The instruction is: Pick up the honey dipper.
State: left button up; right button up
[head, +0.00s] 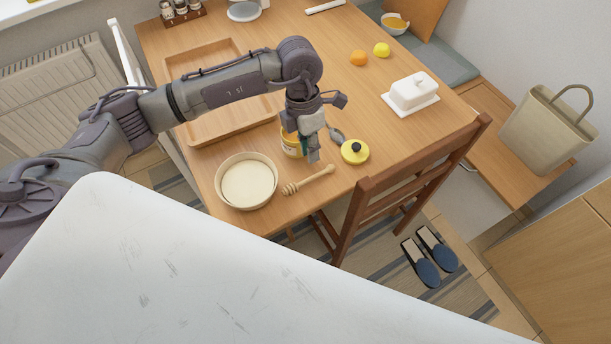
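The wooden honey dipper (310,179) lies on the table near its front edge, with its grooved head to the left and its handle to the upper right. My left gripper (313,156) points down over the table, just above the dipper's handle end in the picture. It appears apart from the dipper. Its fingers are seen from behind and overlap, so I cannot tell whether they are open or shut. My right gripper is out of view.
A round cream bowl (246,182) stands left of the dipper. A yellow jar (290,147) is beside the gripper, partly hidden. A yellow lid with a black knob (354,151) lies to the right. A wooden chair (400,180) stands against the table's front right side.

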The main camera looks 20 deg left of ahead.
aim_at(313, 176)
pick_arm(q)
jog(key=f, duration=0.2)
jog(key=shift+s+d+f, duration=0.15)
jog(key=shift+d+f, duration=0.05)
jog(key=shift+f, duration=0.1)
notch_tip(313, 176, down, 2)
jog(key=shift+s+d+p, duration=0.1)
jog(key=shift+d+p, duration=0.05)
jog(key=shift+p, duration=0.3)
notch_tip(313, 176, down, 3)
jog(key=shift+s+d+r+p, duration=0.1)
jog(key=shift+d+r+p, duration=0.1)
jog(key=shift+p, duration=0.15)
jog(key=shift+f, duration=0.6)
grip_shut()
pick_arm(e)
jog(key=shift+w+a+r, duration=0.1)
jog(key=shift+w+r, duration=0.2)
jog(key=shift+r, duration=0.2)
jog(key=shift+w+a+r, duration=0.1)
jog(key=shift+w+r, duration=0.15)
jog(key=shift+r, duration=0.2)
